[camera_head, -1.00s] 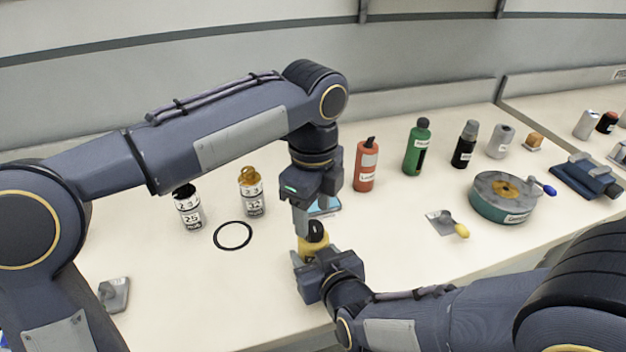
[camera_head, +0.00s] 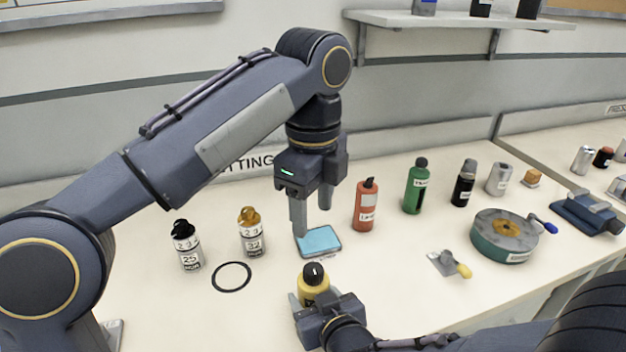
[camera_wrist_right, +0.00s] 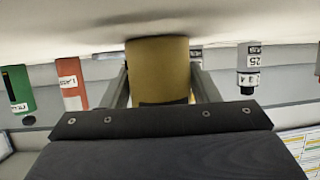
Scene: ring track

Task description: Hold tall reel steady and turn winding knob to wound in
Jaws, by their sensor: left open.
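A yellow upright cylinder (camera_head: 312,291), which I take for the tall reel, stands at the front middle of the bench. On its top is a round black knob (camera_head: 314,273) with a small white mark. My right gripper (camera_head: 313,300) is around its lower part. In the right wrist view the yellow cylinder (camera_wrist_right: 158,70) sits between the two fingers, which appear to press its sides. My left gripper (camera_head: 312,222) points down, open and empty, above and behind the knob, clear of it. The knob is out of sight in the right wrist view.
A blue-topped flat item (camera_head: 319,241) lies behind the reel. Left are two labelled bottles (camera_head: 187,247) (camera_head: 252,232) and a black ring (camera_head: 231,277). Right are a red bottle (camera_head: 366,207), a green bottle (camera_head: 416,188) and a low green reel (camera_head: 490,243) with a blue-knobbed handle.

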